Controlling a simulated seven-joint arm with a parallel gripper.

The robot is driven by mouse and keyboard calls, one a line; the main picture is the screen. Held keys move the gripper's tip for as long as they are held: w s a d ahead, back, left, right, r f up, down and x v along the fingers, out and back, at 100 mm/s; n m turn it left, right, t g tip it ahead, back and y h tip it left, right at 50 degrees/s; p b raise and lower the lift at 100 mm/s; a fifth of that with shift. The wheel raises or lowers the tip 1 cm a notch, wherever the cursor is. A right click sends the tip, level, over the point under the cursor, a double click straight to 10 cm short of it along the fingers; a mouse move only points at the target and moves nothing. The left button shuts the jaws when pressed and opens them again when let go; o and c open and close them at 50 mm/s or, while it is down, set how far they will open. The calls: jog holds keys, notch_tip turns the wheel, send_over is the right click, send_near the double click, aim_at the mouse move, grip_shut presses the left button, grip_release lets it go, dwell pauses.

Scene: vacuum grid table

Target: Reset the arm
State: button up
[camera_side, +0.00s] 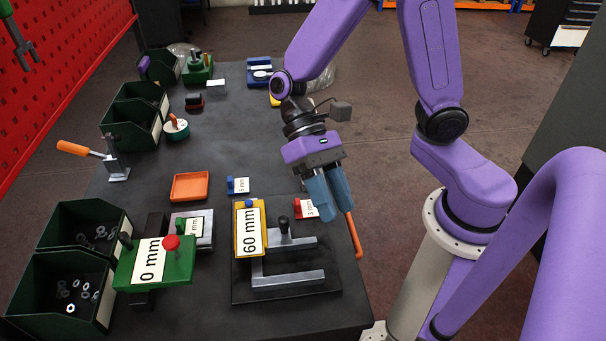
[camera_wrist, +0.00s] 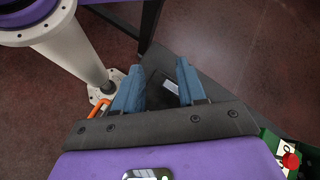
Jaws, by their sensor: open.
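My gripper (camera_side: 328,193) is raised over the right edge of the dark table (camera_side: 240,130) in the side view, tilted down. Its two blue fingers are apart with nothing between them. In the wrist view my gripper (camera_wrist: 158,88) also shows open and empty, with the table corner and the floor beyond it. The fingers partly hide the table's right edge in the side view.
A yellow "60 mm" block (camera_side: 248,232) stands on a fork fixture (camera_side: 290,278). A green "0 mm" block (camera_side: 155,268) is to its left. Green bins (camera_side: 60,290) line the left edge. An orange handle (camera_side: 353,236) stands close to the fingers. The table's middle is mostly clear.

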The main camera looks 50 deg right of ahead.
jog(key=s+d+r+n+t+h, duration=0.2)
jog(key=s+d+n+t+h, duration=0.1)
jog(key=d+n+t, duration=0.6)
jog(key=d+n, duration=0.2)
jog(key=n, duration=0.1)
jog(key=shift+s+d+h, duration=0.15)
jog(key=shift+d+h, duration=0.05)
jog(key=shift+h, duration=0.2)
dwell(1.4)
